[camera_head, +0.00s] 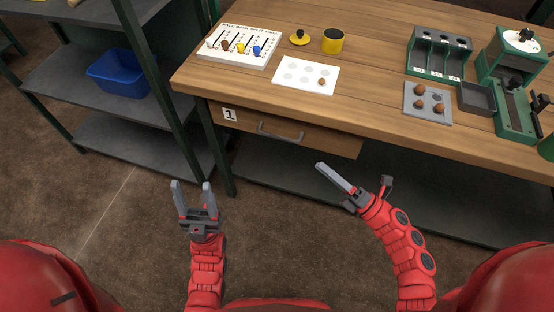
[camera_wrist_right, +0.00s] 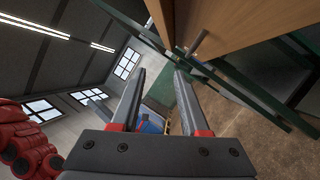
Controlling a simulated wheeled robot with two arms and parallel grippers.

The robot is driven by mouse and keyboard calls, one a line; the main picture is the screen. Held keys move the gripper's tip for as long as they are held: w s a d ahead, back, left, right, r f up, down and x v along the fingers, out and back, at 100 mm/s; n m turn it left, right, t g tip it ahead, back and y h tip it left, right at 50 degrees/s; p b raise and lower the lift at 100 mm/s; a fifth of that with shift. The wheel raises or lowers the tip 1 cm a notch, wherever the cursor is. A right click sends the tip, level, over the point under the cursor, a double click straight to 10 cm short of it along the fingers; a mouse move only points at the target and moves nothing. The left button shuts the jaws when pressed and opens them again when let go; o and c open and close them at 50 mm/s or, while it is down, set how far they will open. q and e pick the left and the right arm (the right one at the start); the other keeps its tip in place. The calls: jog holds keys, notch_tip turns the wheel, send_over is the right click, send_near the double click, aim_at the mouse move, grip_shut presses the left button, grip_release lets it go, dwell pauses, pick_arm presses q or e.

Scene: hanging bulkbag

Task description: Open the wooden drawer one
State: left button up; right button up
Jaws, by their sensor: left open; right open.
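The wooden drawer one (camera_head: 290,134) is under the front edge of the wooden workbench, with a "1" label (camera_head: 229,114) at its left and a grey bar handle (camera_head: 281,134) on its front. It looks shut or nearly so; I cannot tell exactly. My left gripper (camera_head: 193,188) is open and empty, in front of and below the drawer's left end. My right gripper (camera_head: 352,172) is open and empty, in front of and below the drawer's right end, apart from the handle. In the right wrist view my right gripper's fingers (camera_wrist_right: 157,98) are spread, and a handle-like bar (camera_wrist_right: 198,43) shows beyond them.
The workbench top (camera_head: 380,75) holds a white peg board (camera_head: 243,46), a white card (camera_head: 306,76), a yellow tin (camera_head: 333,40), a grey tray (camera_head: 428,103) and green fixtures (camera_head: 440,52). A dark shelf with a blue bin (camera_head: 122,72) stands at left. Floor before the drawer is clear.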

notch_tip(320, 180, down, 5)
jog(key=w+d+n+h+b, duration=0.1)
jog(key=d, duration=0.1)
send_near(278, 136)
jog(key=shift+h, duration=0.3)
jog(key=x, duration=0.9)
jog(key=shift+w+a, duration=0.25)
jog(key=shift+a, duration=0.1)
grip_shut()
dwell(0.4)
